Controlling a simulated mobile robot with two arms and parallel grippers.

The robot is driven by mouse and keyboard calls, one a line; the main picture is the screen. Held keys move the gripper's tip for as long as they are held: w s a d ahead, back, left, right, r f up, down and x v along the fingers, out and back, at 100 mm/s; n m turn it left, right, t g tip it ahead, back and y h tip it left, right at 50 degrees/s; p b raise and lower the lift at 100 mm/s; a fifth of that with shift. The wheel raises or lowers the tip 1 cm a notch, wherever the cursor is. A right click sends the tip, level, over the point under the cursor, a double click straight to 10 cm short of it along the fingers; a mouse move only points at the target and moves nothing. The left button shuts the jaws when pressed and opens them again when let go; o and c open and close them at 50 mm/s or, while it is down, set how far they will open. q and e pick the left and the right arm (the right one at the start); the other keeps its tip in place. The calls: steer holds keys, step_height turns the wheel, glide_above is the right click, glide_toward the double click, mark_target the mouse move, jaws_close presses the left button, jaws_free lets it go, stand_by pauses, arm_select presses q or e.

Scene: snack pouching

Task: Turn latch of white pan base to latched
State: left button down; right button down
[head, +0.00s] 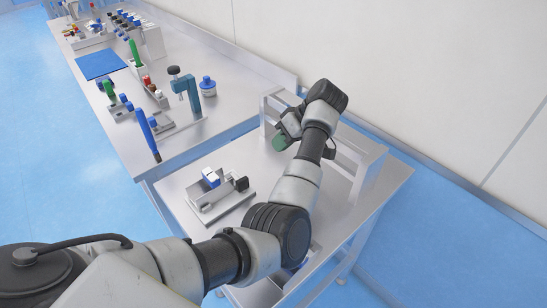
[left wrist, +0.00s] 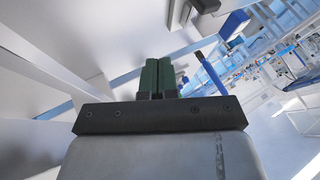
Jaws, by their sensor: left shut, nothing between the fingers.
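A grey metal base (head: 222,202) with a white and blue block on it and a black knob (head: 241,184) at its right end sits on the near table. It may be the white pan base; I cannot make out its latch or the latch's position. My left gripper (head: 279,143) is above the table's far side, up and right of this base and apart from it. In the left wrist view, its green fingers (left wrist: 160,76) are together with nothing between them. A black knob (left wrist: 207,5) and a blue block (left wrist: 235,22) show beyond them. My right gripper is not in view.
A metal frame (head: 368,172) stands on the near table's right side, close to my left arm. The farther table holds a blue mat (head: 100,64), a blue clamp-like stand (head: 188,92), a blue-lidded jar (head: 207,86) and an upright blue handle (head: 144,130). A white wall runs along the right.

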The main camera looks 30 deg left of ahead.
arm_select(q)
steer(key=p+x, duration=0.1)
steer(key=x, duration=0.9)
steer(key=shift+s+a+r, duration=0.15)
steer(key=shift+a, duration=0.05)
steer(key=s+p, duration=0.1)
steer(key=s+a+p, duration=0.1)
steer(key=s, duration=0.1)
steer(key=shift+a, duration=0.3)
steer(key=shift+s, duration=0.25)
steer(key=shift+a, duration=0.1)
steer(key=shift+r+p, duration=0.15)
steer(key=shift+p, duration=0.45)
steer(key=shift+s+a+p, duration=0.2)
steer(key=shift+s+p, duration=0.15)
steer(key=shift+p, duration=0.55)
steer(key=shift+f, duration=0.3)
